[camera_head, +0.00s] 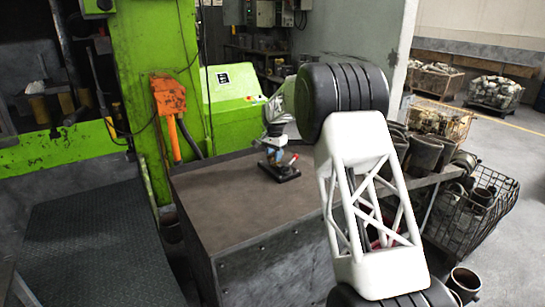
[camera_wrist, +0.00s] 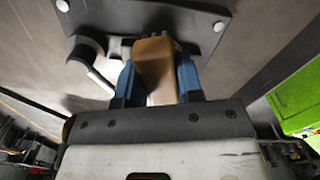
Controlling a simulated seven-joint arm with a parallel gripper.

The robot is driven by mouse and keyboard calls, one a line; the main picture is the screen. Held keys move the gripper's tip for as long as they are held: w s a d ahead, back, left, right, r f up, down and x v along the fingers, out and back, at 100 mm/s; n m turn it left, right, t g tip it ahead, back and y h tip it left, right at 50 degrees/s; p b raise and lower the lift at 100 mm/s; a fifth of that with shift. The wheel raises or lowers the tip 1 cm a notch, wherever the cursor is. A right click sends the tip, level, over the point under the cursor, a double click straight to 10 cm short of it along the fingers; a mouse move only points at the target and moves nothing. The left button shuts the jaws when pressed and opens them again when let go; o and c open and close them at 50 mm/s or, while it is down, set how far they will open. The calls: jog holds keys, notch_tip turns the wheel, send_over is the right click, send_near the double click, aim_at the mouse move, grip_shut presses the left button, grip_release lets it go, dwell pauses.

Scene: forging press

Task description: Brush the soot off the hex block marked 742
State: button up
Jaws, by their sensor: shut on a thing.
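My gripper (camera_wrist: 156,52), with blue fingers, is shut on a brown wood-like piece (camera_wrist: 153,68), perhaps the brush handle. In the head view my gripper (camera_head: 271,154) is low over a small dark plate (camera_head: 284,174) on the workbench. The plate also shows in the wrist view (camera_wrist: 212,32), with pale round studs at its corners. Dark, blurred bits lie just beyond the brown piece; I cannot tell whether they are bristles. No hex block and no 742 marking can be made out.
The workbench top (camera_head: 225,205) is mostly clear. A green press (camera_head: 155,55) with an orange fixture (camera_head: 168,95) stands left. Wire baskets (camera_head: 485,205) are at right.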

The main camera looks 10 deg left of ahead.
jog(key=shift+w+d, duration=0.4)
jog(key=shift+w, duration=0.45)
jog(key=shift+s+a, duration=0.35)
jog(key=shift+s, duration=0.4)
jog(key=shift+s+a, duration=0.35)
jog(key=shift+s, duration=0.55)
jog(key=shift+f, duration=0.1)
jog(key=shift+w+d, duration=0.35)
jog(key=shift+w, duration=0.5)
jog(key=shift+w+d, duration=0.35)
jog(key=shift+w, duration=0.45)
